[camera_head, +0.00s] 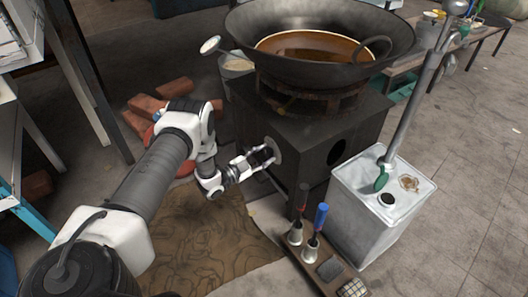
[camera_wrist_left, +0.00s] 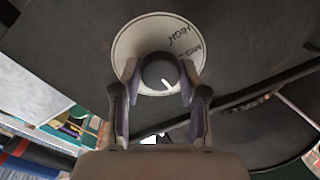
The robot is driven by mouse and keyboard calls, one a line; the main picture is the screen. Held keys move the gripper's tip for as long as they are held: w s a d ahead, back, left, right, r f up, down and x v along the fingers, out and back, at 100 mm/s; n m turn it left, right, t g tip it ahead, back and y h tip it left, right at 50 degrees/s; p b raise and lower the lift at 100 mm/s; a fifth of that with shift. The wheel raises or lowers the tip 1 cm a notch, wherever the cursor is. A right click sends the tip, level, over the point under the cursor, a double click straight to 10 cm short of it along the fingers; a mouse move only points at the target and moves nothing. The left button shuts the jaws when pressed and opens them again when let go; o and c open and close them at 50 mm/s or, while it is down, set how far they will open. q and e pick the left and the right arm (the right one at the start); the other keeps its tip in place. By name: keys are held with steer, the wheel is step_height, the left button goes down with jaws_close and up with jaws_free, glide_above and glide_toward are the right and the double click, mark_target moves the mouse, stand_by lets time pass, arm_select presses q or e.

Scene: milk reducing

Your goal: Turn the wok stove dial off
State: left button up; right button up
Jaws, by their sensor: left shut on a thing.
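The wok stove (camera_head: 310,140) is a dark box with a large wok (camera_head: 320,35) of brown liquid on top. Its dial is a dark round knob (camera_wrist_left: 158,70) on a pale disc (camera_wrist_left: 130,45), also seen in the head view on the stove's left face (camera_head: 274,146). A white line on the knob points to the lower right in the wrist view. My left gripper (camera_head: 266,157) is shut on the knob, one finger on each side (camera_wrist_left: 159,78). My right gripper is not in view.
A white metal can (camera_head: 385,205) and a wooden tray (camera_head: 325,275) with tools stand right of my left gripper. Bricks (camera_head: 150,105) lie behind my left arm. A ladle (camera_head: 210,45) is beside the wok. A patterned mat (camera_head: 215,240) covers the floor below.

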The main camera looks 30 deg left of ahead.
arm_select(q)
steer(key=shift+m, duration=0.5)
steer(key=o, duration=1.1)
steer(key=shift+w, duration=0.1)
steer(key=shift+o, duration=0.2)
steer(key=v, duration=1.2)
steer(key=shift+f, duration=0.1)
